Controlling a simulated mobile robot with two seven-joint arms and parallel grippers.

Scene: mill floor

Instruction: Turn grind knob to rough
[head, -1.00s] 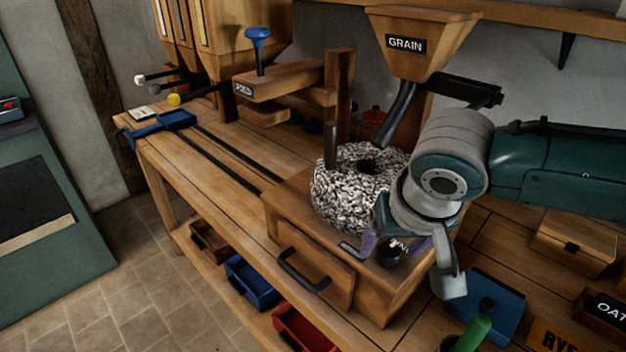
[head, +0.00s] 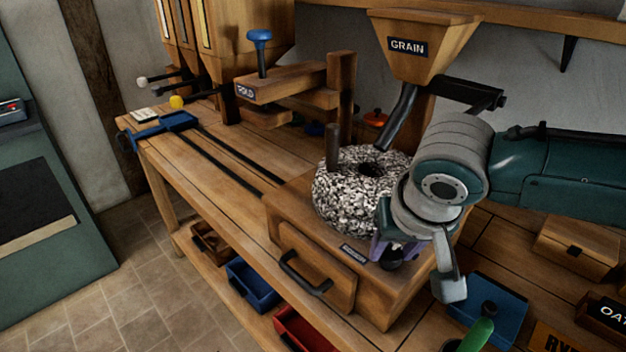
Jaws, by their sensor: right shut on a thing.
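The grind knob (head: 391,264) is small and dark and sits on the front right of the wooden mill box (head: 310,225), under my right gripper. A small label plate (head: 353,254) lies to its left; I cannot read it for sure. My right gripper (head: 393,256) points down over the knob, and its purple fingers are shut on it. The gripper body hides much of the knob, so I cannot tell its setting. The speckled millstone (head: 347,197) stands on the box just left of the gripper. My left gripper is not in view.
The GRAIN hopper (head: 420,38) and its dark spout (head: 401,117) stand behind the stone. A drawer handle (head: 302,278) sticks out in front. A blue box (head: 490,305) and a green-handled thing (head: 476,335) lie at the lower right. The bench's left part is mostly clear.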

